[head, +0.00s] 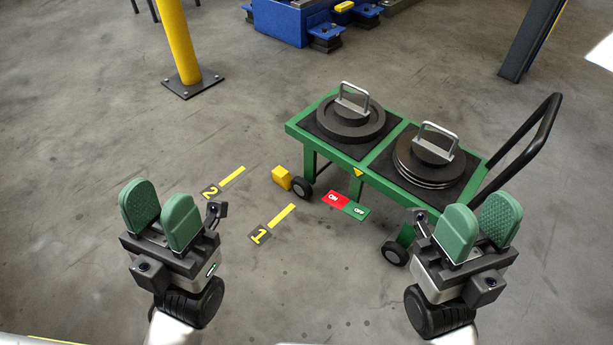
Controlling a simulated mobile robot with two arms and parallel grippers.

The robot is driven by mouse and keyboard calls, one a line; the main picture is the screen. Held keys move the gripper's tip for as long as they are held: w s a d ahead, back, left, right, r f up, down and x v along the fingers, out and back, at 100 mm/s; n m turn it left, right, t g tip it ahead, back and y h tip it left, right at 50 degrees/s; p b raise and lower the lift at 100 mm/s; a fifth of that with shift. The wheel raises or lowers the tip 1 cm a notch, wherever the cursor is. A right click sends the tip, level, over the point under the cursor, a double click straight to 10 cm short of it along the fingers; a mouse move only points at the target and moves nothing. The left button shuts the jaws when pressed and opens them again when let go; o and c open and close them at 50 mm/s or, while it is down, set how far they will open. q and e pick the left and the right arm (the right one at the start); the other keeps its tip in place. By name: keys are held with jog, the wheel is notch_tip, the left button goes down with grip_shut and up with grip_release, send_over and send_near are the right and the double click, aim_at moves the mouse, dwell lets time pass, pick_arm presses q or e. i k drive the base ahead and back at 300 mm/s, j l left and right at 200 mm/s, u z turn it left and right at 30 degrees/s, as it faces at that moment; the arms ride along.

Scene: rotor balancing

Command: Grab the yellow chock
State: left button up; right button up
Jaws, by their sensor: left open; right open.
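The yellow chock (282,177) is a small yellow block on the floor, against or right beside the left front wheel (301,188) of the green cart (297,130). My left gripper (160,214) is open and empty, raised in the lower left, to the left of the chock and nearer to me. My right gripper (479,230) is open and empty in the lower right, in front of the cart's right end. Both have green finger pads. Neither touches the chock.
Two dark round weights with metal handles (345,118) (430,155) sit on the cart. A red and green ON/OFF sign (345,203) is at its front. Floor marks 1 (260,236) and 2 (211,191) lie left. A yellow post (178,45) stands behind. Floor around the marks is clear.

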aim_at(281, 176)
jog(key=i+j+z, duration=0.2)
jog(key=j+z, duration=0.15)
jog(key=z, duration=0.15)
jog(key=i+j+z, duration=0.15)
jog(key=j+z, duration=0.35)
jog(key=i+j, duration=0.15)
jog(key=j, duration=0.15)
jog(key=i+j+z, duration=0.1)
jog(key=j, duration=0.25)
jog(key=i+j, duration=0.2)
jog(key=i+j+z, duration=0.1)
jog(key=j, duration=0.35)
jog(key=i+j, duration=0.2)
jog(key=j, duration=0.15)
